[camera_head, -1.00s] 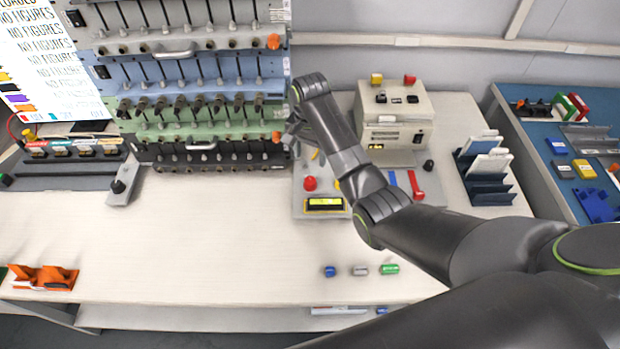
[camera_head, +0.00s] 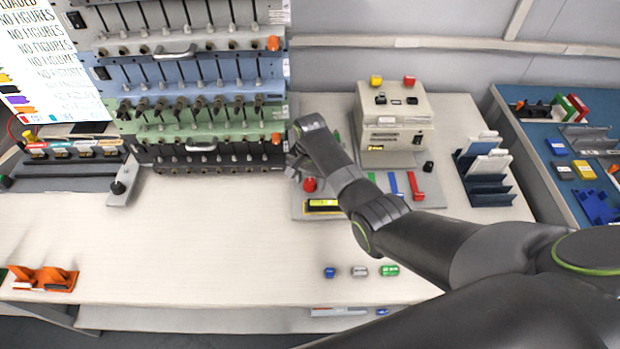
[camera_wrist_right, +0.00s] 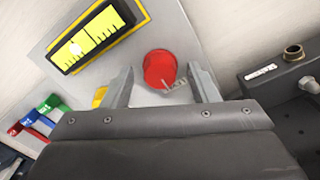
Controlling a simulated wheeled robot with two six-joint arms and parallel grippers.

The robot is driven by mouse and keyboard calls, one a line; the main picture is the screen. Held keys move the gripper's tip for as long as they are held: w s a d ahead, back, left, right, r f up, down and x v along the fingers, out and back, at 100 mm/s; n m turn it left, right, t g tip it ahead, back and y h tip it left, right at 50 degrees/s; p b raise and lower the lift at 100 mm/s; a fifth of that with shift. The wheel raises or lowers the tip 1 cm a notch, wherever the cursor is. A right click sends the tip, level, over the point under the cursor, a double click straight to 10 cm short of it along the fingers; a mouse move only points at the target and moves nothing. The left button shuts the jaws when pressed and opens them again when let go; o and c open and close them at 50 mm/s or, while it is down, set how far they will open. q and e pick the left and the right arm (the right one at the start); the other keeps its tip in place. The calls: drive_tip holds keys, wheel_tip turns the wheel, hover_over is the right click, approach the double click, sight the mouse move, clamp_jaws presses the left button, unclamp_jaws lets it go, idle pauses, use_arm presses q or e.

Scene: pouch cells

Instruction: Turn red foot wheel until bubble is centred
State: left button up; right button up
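The red foot wheel (camera_head: 310,184) sits on a grey plate (camera_head: 298,209) at mid-table. In the right wrist view the red wheel (camera_wrist_right: 160,68) shows between and just beyond my right gripper's (camera_wrist_right: 160,75) two separated fingers. No contact is visible. In the head view my right gripper (camera_head: 296,165) is just above and behind the wheel, partly hidden by its own wrist. The yellow-green level vial (camera_head: 323,205) lies in front of the wheel. In the right wrist view the vial (camera_wrist_right: 97,38) has a pale bubble-like spot left of its middle. My left gripper is out of view.
A beige device (camera_head: 396,125) stands behind the plate. Blue, green and red bars (camera_head: 415,186) lie right of the wheel. A tall rack with rows of terminals (camera_head: 200,118) rises close on the left. Small cylinders (camera_head: 360,271) lie near the front. The left-centre table is clear.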

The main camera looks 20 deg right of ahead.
drive_tip(key=c, duration=0.9)
drive_tip(key=shift+r+n, duration=0.1)
drive_tip(key=shift+n, duration=0.2)
drive_tip(key=n+p, duration=0.2)
drive_tip(key=shift+r+n, duration=0.1)
drive_tip(key=shift+n, duration=0.3)
drive_tip(key=n+p, duration=0.1)
drive_tip(key=n, duration=0.2)
drive_tip(key=shift+p, duration=0.35)
drive_tip(key=n+p, duration=0.1)
drive_tip(key=n, duration=0.5)
drive_tip(key=shift+w+n+p, duration=0.1)
drive_tip(key=shift+n+p, duration=0.2)
drive_tip(key=shift+n, duration=0.1)
drive_tip(key=n, duration=0.6)
drive_tip(key=shift+a+p, duration=0.1)
drive_tip(key=shift+p, duration=0.3)
drive_tip(key=shift+n, duration=0.4)
